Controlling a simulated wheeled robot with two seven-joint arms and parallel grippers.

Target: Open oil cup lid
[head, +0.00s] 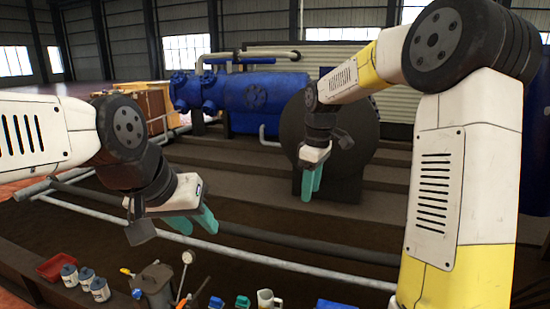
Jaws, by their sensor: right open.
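My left gripper (205,232) hangs in the air at the left centre, its two teal fingers apart with nothing between them. My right gripper (311,192) hangs further right and higher in the picture, its teal fingers open and empty. Both are well above the items at the bottom edge. A dark brown pot-like container (156,287) stands there at the lower left, with what looks like a lid on top. I cannot tell for sure whether it is the oil cup. Neither gripper touches it.
A red tray (56,265) and several small cans (86,278) stand left of the pot. A round gauge (187,257), small teal pieces (242,301), a pale jug (267,298) and a blue item (335,304) are to its right. Grey pipes (250,258) run behind. Blue machinery (245,93) stands further back.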

